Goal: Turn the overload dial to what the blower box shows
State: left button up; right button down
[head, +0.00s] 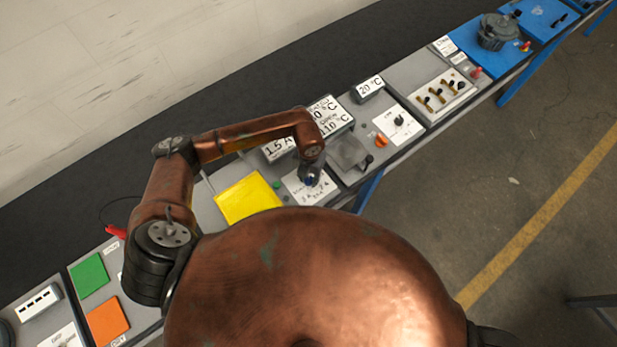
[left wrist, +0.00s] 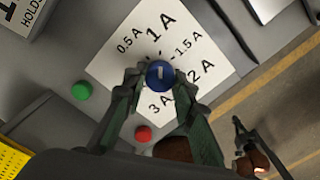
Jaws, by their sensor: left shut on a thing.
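The overload dial is a round blue knob (left wrist: 160,74) with a short white mark, on a white plate (left wrist: 128,64) printed 0.5 A, 1 A, 1.5 A, 2 A and 3 A. The white mark lies roughly along the line towards 1 A; its exact setting is hard to tell. My left gripper (left wrist: 152,84) is shut on the knob, one finger on each side. In the head view my left gripper (head: 311,176) is over the same plate (head: 298,186). A box reading 1.5 A (head: 278,148) stands behind it, partly covered by my arm.
A green button (left wrist: 81,91) and a red button (left wrist: 143,134) are close to the knob. A yellow panel (head: 246,199) lies to the left. A box marked with °C values (head: 332,116) and a grey block (head: 349,152) stand to the right.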

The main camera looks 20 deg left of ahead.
pick_arm(q)
jog(key=shift+w+f+m+b, duration=0.1)
jog(key=shift+m+b, duration=0.9)
jog(key=shift+b, duration=0.15)
jog(key=m+b, duration=0.4)
jog(key=shift+m+b, duration=1.4)
jog(key=shift+b, duration=0.15)
jog(key=o, duration=1.2)
jog(key=shift+c, duration=0.2)
jog(key=shift+r, duration=0.2)
